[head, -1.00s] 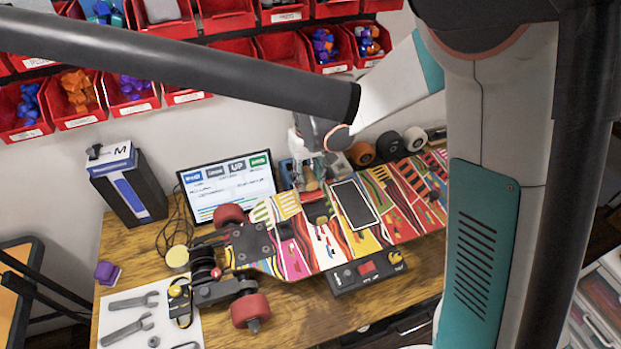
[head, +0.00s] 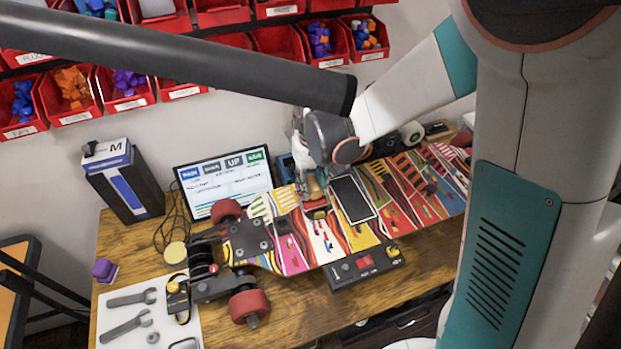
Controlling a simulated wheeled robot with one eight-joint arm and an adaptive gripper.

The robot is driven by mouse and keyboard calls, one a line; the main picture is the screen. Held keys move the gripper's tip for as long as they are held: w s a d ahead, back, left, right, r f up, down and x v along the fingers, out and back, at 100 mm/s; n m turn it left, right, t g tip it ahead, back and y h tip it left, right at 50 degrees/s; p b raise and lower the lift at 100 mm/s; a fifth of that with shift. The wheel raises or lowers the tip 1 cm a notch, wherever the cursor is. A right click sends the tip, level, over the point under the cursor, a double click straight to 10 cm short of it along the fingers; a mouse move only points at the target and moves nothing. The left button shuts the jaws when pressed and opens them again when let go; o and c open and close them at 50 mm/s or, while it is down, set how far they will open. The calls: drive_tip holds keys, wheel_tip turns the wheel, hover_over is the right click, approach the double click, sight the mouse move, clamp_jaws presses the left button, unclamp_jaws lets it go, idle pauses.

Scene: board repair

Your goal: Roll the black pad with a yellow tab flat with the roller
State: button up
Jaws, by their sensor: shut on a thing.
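My gripper (head: 311,168) is at the middle of the colourful skateboard deck (head: 294,250), shut on the roller (head: 313,186), whose tan handle shows below the fingers. The roller's lower end is low over the deck, at or just above a small dark patch with yellowish and red edges. I cannot tell whether it touches, or make out a yellow tab clearly. A larger black rectangular pad (head: 352,198) with a white edge lies on the deck just right of the roller. It looks flat, and no yellow tab shows on it.
A control box (head: 366,267) stands at the deck's front edge. A screen (head: 226,183) and a tall dark box (head: 127,183) stand behind. Wrenches (head: 126,328) lie on a white sheet at front left. Red bins line the wall.

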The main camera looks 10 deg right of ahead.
drive_tip(key=shift+s+d, duration=0.1)
drive_tip(key=shift+s, duration=0.3)
drive_tip(key=shift+w+a, duration=0.2)
drive_tip(key=shift+w, duration=0.7)
drive_tip(key=shift+w+a, duration=0.15)
drive_tip(key=shift+w, duration=0.8)
drive_tip(key=shift+w+a, duration=0.2)
drive_tip(key=shift+w, duration=0.7)
wheel_tip(320, 180, up, 7)
drive_tip(key=p, duration=0.4)
